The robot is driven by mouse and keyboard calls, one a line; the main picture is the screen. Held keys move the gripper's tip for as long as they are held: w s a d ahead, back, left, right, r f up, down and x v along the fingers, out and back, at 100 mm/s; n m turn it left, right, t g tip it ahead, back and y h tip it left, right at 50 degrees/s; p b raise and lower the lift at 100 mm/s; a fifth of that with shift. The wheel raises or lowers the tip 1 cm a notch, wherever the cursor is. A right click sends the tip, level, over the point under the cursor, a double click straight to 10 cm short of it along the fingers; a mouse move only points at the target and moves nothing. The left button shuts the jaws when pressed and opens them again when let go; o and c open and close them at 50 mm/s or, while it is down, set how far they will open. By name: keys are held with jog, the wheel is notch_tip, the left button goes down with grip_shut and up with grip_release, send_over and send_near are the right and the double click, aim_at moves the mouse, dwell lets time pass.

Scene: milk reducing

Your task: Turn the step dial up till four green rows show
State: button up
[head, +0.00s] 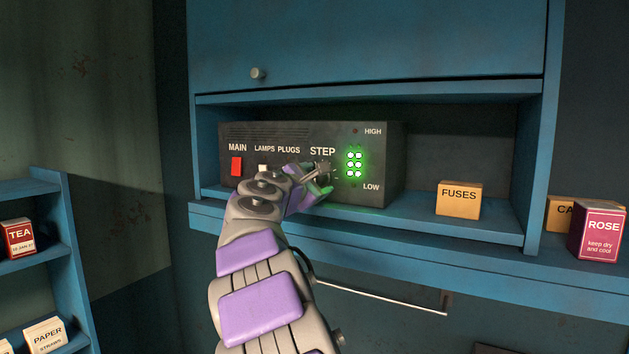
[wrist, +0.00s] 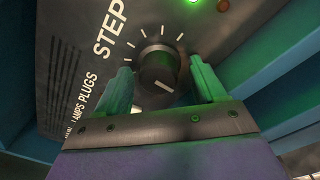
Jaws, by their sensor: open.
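The step dial (head: 324,169) is a dark round knob under the word STEP on a dark control box (head: 390,150). In the wrist view the dial (wrist: 158,70) shows a pale pointer line slanting to the lower right, with tick marks around its upper side. Beside the dial, the lamp panel (head: 355,164) shows three green rows lit, two lamps each. My gripper (head: 312,178) is open at the dial; in the wrist view its fingers (wrist: 161,80) stand on either side of the knob, with gaps visible. Finger contact cannot be told.
A red MAIN switch (head: 236,166) and a pale LAMPS switch (head: 263,168) lie left of the dial; my gripper hides the area under PLUGS. A FUSES box (head: 459,199) stands on the blue shelf to the right, with clear shelf between it and the control box.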

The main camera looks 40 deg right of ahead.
jog(key=c, duration=1)
jog(key=shift+c, duration=0.2)
jog(key=shift+m+b, duration=0.3)
jog(key=shift+b, duration=0.05)
jog(key=shift+f+m+b, duration=0.2)
jog(key=shift+m+b, duration=0.65)
jog(key=shift+m, duration=0.05)
jog(key=shift+m+b, duration=1.3)
jog(key=shift+m, duration=0.5)
jog(key=o, duration=1)
jog(key=shift+r, duration=0.15)
